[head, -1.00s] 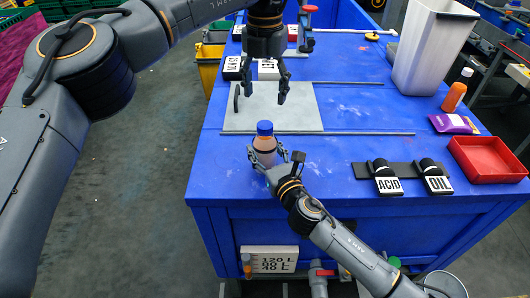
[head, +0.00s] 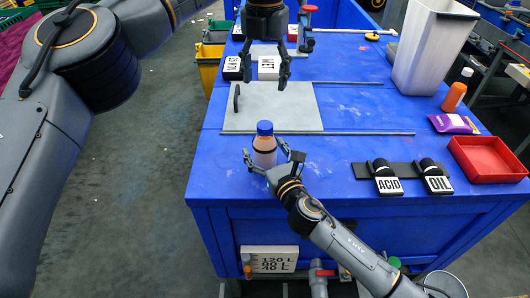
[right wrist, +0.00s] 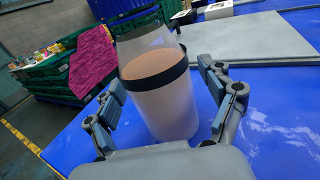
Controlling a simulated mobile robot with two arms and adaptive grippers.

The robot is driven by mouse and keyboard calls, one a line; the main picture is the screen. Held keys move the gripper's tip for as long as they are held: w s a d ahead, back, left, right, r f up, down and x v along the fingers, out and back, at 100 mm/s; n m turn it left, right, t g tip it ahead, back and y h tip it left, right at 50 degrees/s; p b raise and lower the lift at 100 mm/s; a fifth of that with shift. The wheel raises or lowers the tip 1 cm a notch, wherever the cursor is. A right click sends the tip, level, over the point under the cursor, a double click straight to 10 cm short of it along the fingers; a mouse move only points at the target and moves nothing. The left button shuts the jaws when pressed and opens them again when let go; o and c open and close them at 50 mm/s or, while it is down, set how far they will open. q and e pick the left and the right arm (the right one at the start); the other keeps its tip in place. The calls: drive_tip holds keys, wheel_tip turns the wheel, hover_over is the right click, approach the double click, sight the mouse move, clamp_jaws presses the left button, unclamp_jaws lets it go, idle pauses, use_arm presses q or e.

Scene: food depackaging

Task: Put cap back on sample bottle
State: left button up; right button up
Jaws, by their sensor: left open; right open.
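The sample bottle (head: 265,151) stands upright on the blue table near its front edge. It has a dark band and pinkish-orange contents. The blue cap (head: 265,128) sits on top of the bottle; how tightly it is seated I cannot tell. My right gripper (head: 264,160) is open around the bottle, with one finger on each side. My left gripper (head: 266,78) is open and empty, pointing down above the back of the grey plate.
The grey plate (head: 285,112) with a handle lies behind the bottle. Black ACID and OIL items (head: 388,180) and a red tray (head: 488,160) are to the right. An orange bottle (head: 457,90), a purple packet (head: 452,124) and a white bin (head: 430,50) stand farther back.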

drive_tip(key=shift+s, duration=0.1)
drive_tip(key=v, duration=1.2)
